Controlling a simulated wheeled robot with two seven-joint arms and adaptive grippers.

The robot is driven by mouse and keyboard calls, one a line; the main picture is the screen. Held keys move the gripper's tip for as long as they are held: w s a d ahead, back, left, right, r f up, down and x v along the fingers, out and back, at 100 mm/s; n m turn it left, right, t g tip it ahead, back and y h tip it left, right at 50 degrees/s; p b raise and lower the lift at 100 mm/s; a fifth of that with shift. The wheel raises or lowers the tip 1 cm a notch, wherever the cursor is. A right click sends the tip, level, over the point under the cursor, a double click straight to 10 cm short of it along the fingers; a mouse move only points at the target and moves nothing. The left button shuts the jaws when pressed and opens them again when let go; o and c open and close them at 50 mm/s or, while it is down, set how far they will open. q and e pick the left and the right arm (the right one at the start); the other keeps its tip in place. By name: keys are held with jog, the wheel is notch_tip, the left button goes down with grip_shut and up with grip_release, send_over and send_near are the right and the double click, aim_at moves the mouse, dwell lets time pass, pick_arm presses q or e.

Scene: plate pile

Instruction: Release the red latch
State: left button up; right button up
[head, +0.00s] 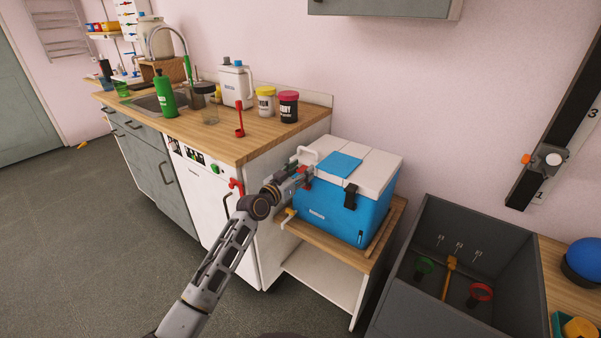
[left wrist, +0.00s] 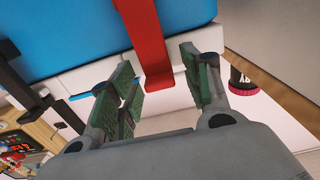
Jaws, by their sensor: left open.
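The blue cooler (head: 330,216) with a white lid (head: 372,165) sits on a low wooden-topped stand. Its red latch (left wrist: 146,35) shows in the left wrist view as a red strip running from the blue body over the white edge. In the head view only a bit of red shows (head: 307,183), mostly covered by my gripper. My left gripper (head: 303,174) is at the cooler's left side. In the left wrist view its two green-padded fingers (left wrist: 158,78) are open, one on each side of the latch's end, with gaps visible. My right gripper is not in view.
A black latch (head: 350,196) is on the cooler's front, and a yellow tap (head: 290,212) juts out below my gripper. The counter (head: 225,140) with jars is behind left. A grey bin (head: 400,300) stands right of the stand.

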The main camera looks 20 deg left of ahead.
pick_arm(q)
grip_shut()
dwell(0.3)
jog(key=shift+s, duration=0.1)
